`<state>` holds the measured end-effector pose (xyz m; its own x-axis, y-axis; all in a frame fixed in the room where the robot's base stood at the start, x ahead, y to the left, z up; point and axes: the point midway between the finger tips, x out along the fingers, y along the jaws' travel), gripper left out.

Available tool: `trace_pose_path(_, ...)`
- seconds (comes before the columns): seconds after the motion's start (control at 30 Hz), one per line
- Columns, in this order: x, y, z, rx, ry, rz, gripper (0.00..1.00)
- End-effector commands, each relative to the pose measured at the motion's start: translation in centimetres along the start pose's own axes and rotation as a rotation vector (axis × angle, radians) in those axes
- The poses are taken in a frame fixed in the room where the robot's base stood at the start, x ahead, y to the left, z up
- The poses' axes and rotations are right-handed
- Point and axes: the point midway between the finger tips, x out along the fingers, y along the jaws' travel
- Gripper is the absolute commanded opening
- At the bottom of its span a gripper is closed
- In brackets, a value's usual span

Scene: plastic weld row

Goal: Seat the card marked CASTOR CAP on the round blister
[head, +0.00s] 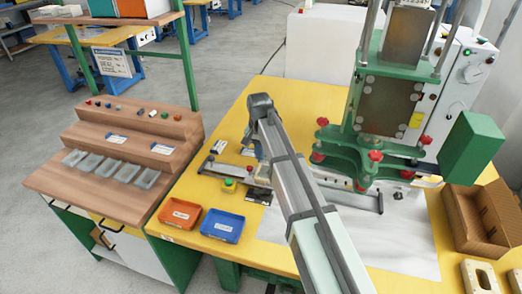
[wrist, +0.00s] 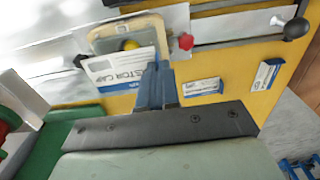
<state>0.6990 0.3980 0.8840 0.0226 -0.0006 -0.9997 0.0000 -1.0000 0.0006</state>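The card marked CASTOR CAP (wrist: 120,72) is white with a blue edge in the wrist view; part of its name is hidden behind the fingers. My gripper (wrist: 158,78) looks shut on the card's right part. The card is in front of a tan nest (wrist: 113,30) with a rounded frame and a yellow patch in its opening. I cannot tell whether card and nest touch. The clear round blister cannot be made out. In the head view my gripper (head: 260,150) is over the yellow table, near a grey rail fixture (head: 222,170), and my arm hides part of that area.
Two other cards (wrist: 202,87) (wrist: 268,75) lie on the table. A red knob (wrist: 186,41) and black ball handle (wrist: 296,28) stand near the nest. The green press (head: 375,145) is to the right. Orange (head: 180,214) and blue (head: 222,226) trays are in front.

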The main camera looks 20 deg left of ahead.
Motion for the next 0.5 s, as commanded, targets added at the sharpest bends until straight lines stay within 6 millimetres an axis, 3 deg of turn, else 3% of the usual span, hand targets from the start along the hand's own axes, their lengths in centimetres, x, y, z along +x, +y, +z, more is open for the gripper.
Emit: trace_pose_path(0.5,3.6,0.0,0.1,0.0,0.0,0.0,0.0)
